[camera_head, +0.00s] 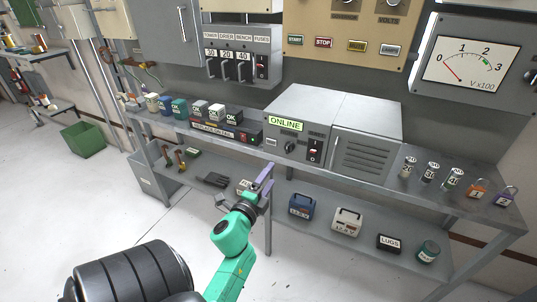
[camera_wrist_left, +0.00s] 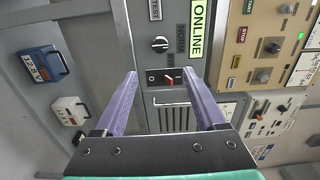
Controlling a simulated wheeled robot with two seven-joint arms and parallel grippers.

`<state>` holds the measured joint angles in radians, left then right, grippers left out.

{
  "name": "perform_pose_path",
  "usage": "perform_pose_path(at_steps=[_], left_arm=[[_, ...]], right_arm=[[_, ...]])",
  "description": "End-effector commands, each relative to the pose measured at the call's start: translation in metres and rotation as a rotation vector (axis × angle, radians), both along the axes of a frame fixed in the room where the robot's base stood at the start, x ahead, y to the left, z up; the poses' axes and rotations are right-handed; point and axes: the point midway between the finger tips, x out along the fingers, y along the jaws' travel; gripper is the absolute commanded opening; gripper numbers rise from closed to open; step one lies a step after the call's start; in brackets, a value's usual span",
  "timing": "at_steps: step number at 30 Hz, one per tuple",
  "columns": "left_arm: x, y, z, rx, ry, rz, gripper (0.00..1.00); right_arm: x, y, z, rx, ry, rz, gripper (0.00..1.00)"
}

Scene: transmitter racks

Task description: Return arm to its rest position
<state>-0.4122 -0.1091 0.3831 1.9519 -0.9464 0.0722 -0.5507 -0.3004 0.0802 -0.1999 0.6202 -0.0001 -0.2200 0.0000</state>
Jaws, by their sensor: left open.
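My left gripper (camera_head: 262,182) stands open and empty in front of the bench in the head view, on a green arm link (camera_head: 232,240). In the left wrist view its two purple fingers (camera_wrist_left: 160,100) are spread apart, with the grey transmitter unit (camera_wrist_left: 168,60) seen beyond and between them. That unit (camera_head: 300,130) sits on the bench and has a lit ONLINE sign (camera_head: 285,124) and a red-marked rocker switch (camera_head: 314,151). The switch (camera_wrist_left: 168,80) shows between the fingers in the wrist view, apart from them. My right gripper is not in view.
The bench (camera_head: 390,165) holds several small boxes at left and several cans and padlocks at right. A lower shelf (camera_head: 370,225) carries a blue box (camera_head: 302,207), a white box (camera_head: 346,221) and a LUGS box (camera_head: 389,243). A green bin (camera_head: 83,139) stands at left. The floor in front is clear.

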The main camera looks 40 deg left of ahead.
Motion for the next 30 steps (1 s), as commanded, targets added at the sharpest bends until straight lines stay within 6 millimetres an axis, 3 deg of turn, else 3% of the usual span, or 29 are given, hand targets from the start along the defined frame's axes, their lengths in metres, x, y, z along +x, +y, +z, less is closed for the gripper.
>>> perform_pose_path(at_steps=[16, 19, 20, 22, 25, 28, 30], left_arm=[[-0.001, 0.000, 0.000, 0.000, 0.001, 0.000, 0.73], [0.002, -0.004, -0.019, -0.058, 0.023, -0.007, 0.73], [0.004, -0.007, -0.031, -0.098, 0.039, -0.011, 0.73], [0.008, -0.017, -0.076, -0.233, 0.095, -0.021, 0.73], [0.001, -0.044, -0.163, -0.484, 0.223, -0.011, 0.73], [-0.026, -0.075, -0.249, -0.720, 0.374, 0.038, 0.73], [-0.058, -0.097, -0.304, -0.861, 0.489, 0.098, 0.73]], right_arm=[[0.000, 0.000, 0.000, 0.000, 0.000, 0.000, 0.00], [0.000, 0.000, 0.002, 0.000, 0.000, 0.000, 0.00], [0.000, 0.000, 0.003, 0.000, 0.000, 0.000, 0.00], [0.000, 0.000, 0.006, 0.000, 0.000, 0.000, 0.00], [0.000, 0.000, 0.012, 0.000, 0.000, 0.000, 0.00], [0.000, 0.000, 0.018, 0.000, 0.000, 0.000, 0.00], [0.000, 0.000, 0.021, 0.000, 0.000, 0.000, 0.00]])
